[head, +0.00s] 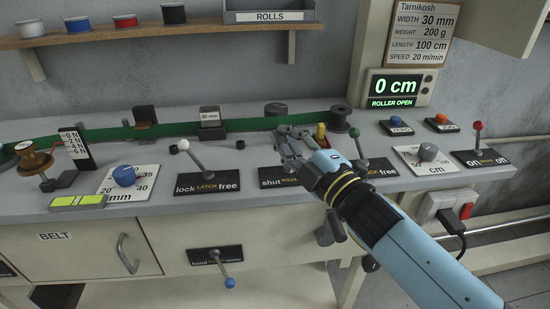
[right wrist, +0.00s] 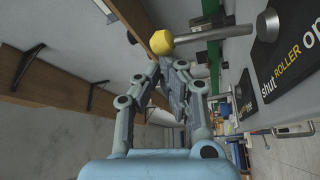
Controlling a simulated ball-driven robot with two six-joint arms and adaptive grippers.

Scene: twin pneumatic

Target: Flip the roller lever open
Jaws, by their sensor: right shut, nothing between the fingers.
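The roller lever has a yellow knob (head: 321,131) that shows just behind my right gripper in the head view. In the right wrist view its yellow knob (right wrist: 161,42) and grey shaft (right wrist: 215,34) are clear, beside a black plate (right wrist: 284,55) lettered "shut ROLLER open". The lever's base is hidden behind my gripper in the head view. My right gripper (head: 290,136) is shut and empty over the roller plate, left of the knob. In the right wrist view its fingertips (right wrist: 168,64) are close to the knob; I cannot tell whether they touch. My left gripper is not in view.
A display (head: 396,87) reads "0 cm" and "ROLLER OPEN". The white-knobbed latch lever (head: 191,153) stands to the left. A red-knobbed lever (head: 477,136) and a dial (head: 428,152) stand to the right. A green belt (head: 240,124) runs behind.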

